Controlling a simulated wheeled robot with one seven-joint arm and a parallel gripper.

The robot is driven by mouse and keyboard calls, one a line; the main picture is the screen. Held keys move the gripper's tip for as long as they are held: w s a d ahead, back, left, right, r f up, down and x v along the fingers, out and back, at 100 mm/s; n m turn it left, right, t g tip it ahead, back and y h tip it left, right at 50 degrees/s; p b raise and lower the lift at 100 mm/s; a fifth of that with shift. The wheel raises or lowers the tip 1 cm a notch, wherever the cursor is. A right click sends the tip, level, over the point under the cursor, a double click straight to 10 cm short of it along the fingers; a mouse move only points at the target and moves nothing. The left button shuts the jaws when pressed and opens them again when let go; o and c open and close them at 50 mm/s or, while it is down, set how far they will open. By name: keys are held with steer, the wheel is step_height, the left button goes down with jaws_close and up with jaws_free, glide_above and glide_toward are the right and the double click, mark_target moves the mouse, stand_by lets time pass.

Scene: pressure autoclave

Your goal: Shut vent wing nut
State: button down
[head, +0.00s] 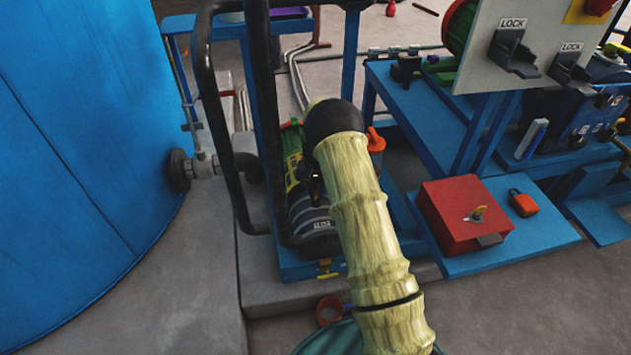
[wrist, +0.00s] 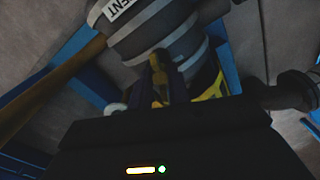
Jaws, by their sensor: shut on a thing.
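The vent vessel (head: 312,235) is a dark grey cylinder with pale bands and a small label, standing left of my sleeved forearm in the head view. In the wrist view its banded body (wrist: 150,35) fills the top, with the label reading "ENT" upside down. A small brass-coloured wing nut (wrist: 158,92) sits between my fingers just below the bands. My gripper (wrist: 161,80) is shut on it; the fingers are dark and partly lost in shadow. In the head view my gripper is mostly hidden behind my arm. The nut's exact angle cannot be told.
A yellow tap (head: 327,270) sits low in front of the vessel. A black pipe rail (head: 222,130) and a blue tank (head: 75,150) stand to the left. A red box (head: 465,222) and an orange padlock (head: 523,202) lie on a blue shelf (head: 520,247) to the right.

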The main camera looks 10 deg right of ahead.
steer(key=m+p, duration=0.2)
steer(key=shift+r+m, duration=0.3)
steer(key=shift+m, duration=0.1)
steer(key=m+p, duration=0.3)
steer(key=m, duration=0.1)
steer(key=shift+w+f+m, duration=0.1)
steer(key=shift+m, duration=0.2)
steer(key=m+p, duration=0.2)
steer(key=m, duration=0.1)
steer(key=shift+m, duration=0.3)
steer(key=shift+f+m+p, duration=0.1)
steer(key=shift+m+p, duration=0.3)
steer(key=shift+m, duration=1.1)
steer(key=c, duration=1.3)
jaws_free()
